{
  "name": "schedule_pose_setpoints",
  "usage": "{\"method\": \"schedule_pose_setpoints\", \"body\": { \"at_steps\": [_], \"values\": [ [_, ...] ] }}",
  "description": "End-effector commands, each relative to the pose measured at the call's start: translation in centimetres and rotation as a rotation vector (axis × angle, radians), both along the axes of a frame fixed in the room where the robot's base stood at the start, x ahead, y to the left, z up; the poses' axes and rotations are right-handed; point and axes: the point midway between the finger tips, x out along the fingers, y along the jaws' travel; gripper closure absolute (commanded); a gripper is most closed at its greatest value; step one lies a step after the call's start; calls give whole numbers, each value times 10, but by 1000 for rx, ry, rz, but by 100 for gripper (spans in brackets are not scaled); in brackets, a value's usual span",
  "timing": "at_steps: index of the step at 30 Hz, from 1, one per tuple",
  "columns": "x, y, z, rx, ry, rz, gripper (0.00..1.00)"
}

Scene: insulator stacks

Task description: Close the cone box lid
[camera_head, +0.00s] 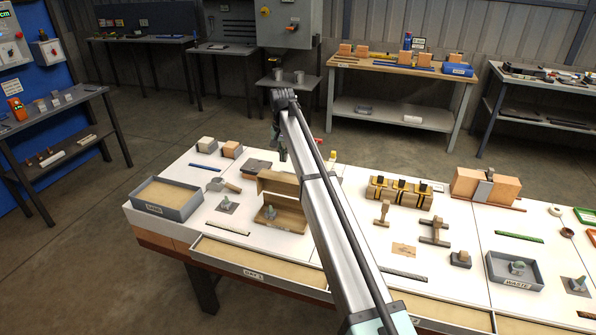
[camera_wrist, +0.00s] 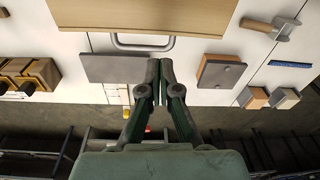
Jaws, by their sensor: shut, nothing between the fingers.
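The wooden cone box (camera_head: 285,217) stands on the white table left of my arm, with a cone-shaped part visible in its open front. Its wooden lid (camera_head: 279,183) is raised at the back; my arm hides the box's right end. In the wrist view, the lid (camera_wrist: 140,14) spans the top, with a grey bar handle (camera_wrist: 143,47) along its edge. My gripper (camera_wrist: 159,65) is shut and empty, its fingertips just beyond the handle and apart from it in the picture. In the head view my gripper (camera_head: 282,156) is behind the lid.
A grey plate (camera_wrist: 112,68) lies near my fingertips, and a grey-topped wooden block (camera_wrist: 219,73) lies to their right. In the head view, a grey tray (camera_head: 168,208) stands left of the box, and yellow-strapped blocks (camera_head: 399,194) stand right of my arm.

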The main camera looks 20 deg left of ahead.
Motion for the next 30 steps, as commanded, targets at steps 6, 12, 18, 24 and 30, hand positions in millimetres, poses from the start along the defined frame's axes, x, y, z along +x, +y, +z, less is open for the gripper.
{"method": "schedule_pose_setpoints", "body": {
  "at_steps": [6, 12, 18, 24, 30],
  "values": [
    [66, -36, 17, -35, 1, -133, 100],
    [69, -41, 6, -38, 1, -145, 100],
    [71, -41, -27, -38, 2, -143, 100],
    [75, -40, -66, -38, 2, -142, 100],
    [55, -42, -74, -37, 0, -140, 100]
  ]
}}
